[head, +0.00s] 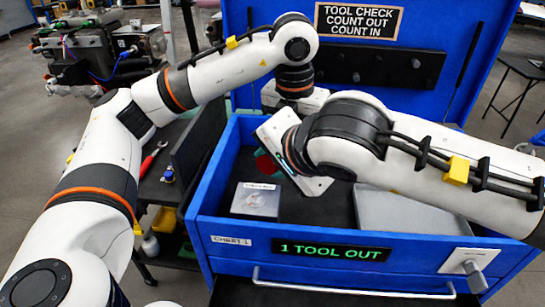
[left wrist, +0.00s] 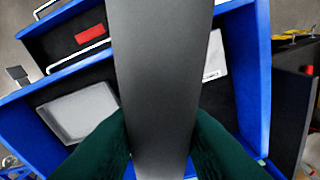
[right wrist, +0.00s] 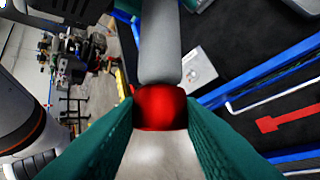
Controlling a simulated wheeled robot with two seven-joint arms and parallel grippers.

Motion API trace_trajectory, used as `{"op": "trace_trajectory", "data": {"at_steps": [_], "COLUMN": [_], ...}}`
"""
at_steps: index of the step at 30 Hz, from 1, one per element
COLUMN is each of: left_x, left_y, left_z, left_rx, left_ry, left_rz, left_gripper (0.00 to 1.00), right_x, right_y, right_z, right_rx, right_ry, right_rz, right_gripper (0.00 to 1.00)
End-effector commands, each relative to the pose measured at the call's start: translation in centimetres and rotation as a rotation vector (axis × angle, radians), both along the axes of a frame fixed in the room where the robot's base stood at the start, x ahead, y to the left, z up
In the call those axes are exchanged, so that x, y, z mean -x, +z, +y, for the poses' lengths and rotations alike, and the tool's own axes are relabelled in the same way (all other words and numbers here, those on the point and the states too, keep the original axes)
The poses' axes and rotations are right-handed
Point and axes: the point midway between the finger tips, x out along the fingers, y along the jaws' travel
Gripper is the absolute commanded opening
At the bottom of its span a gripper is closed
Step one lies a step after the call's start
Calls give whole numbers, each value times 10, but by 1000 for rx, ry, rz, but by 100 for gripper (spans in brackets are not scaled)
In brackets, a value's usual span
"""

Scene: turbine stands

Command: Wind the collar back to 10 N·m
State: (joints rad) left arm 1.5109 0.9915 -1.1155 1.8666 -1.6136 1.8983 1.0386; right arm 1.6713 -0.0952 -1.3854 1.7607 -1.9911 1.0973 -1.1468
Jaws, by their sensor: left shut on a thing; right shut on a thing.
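My left gripper (left wrist: 158,140) is shut on a broad dark grey bar (left wrist: 158,70), which runs through the middle of the left wrist view. My right gripper (right wrist: 160,112) is shut on a red collar (right wrist: 160,106) at the end of a grey shaft (right wrist: 160,40). Whether the bar and the shaft are one tool cannot be told. In the head view a red part (head: 267,164) shows beside my right gripper (head: 284,158), above the open drawer. My right arm hides most of the held thing there and my left fingertips. No torque scale is readable.
The open blue drawer (head: 208,190) holds a small clear-lidded case (head: 256,200) and a pale grey tray (head: 405,212). Its front has a lit sign (head: 330,251) reading "1 TOOL OUT". A tool-check panel (head: 358,22) stands behind. A dark cart (head: 160,180) with hand tools is at left.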

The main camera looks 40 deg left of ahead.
Motion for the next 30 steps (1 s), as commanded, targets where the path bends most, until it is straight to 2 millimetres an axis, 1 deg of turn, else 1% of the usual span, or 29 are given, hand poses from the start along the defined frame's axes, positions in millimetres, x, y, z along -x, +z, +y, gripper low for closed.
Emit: {"op": "trace_trajectory", "data": {"at_steps": [6, 17, 18, 20, 21, 30], "left_x": [0, 0, 0, 0, 0, 0], "left_y": [2, 2, 2, 2, 2, 2], "left_z": [-1, -1, -1, -1, -1, 0], "left_rx": [2, 2, 2, 2, 2, 1], "left_ry": [-2, -2, -2, -2, -2, -1], "left_rz": [-3, -4, -4, -4, -4, -4], "left_gripper": [0, 0, 0, 0, 0, 0], "right_x": [0, 0, 0, 0, 0, 0], "right_y": [0, 0, 0, 0, 0, 1], "right_z": [-1, -1, -1, -1, -1, -1], "right_rx": [-38, -41, -41, -41, -41, -40], "right_ry": [-3, -4, -3, -3, -3, -4], "right_rz": [8, 9, 8, 8, 8, 8], "right_gripper": [10, 10, 38, 48, 54, 55]}}
